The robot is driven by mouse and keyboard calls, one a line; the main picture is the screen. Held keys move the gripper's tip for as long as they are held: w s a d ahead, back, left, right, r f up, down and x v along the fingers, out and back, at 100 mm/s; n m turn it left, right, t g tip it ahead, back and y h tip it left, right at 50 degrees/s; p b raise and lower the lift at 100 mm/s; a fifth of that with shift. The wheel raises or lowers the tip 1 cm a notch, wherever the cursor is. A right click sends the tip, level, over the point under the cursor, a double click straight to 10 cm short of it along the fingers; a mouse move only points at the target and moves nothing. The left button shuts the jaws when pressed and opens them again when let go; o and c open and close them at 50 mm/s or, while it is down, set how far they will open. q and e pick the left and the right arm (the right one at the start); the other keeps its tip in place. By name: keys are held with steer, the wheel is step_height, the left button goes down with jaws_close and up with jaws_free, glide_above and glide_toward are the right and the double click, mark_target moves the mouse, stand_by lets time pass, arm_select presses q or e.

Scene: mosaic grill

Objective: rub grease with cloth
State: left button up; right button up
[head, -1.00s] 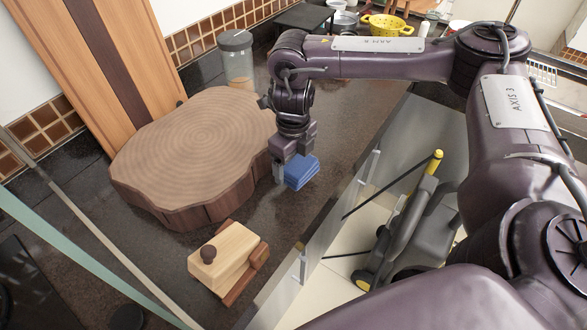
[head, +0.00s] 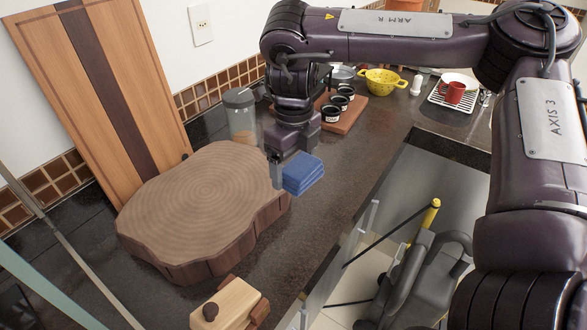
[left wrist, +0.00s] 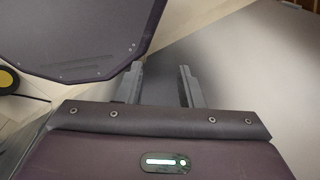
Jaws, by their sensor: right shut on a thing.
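A folded blue cloth (head: 302,174) is in the head view, beside the right edge of the round wooden block. My right gripper (head: 277,172) is shut on the cloth's left edge and holds it over the dark countertop (head: 345,185). I cannot tell whether the cloth touches the counter. No grease patch can be made out. My left gripper (left wrist: 160,85) shows in the left wrist view with its two fingers apart and nothing between them. It is not seen in the head view.
The thick wooden block (head: 200,205) fills the counter's left. A glass jar (head: 240,115) stands behind it. A wooden box with a knob (head: 228,305) is at the front.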

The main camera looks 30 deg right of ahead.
steer(key=o, duration=0.3)
steer(key=shift+c, duration=1.1)
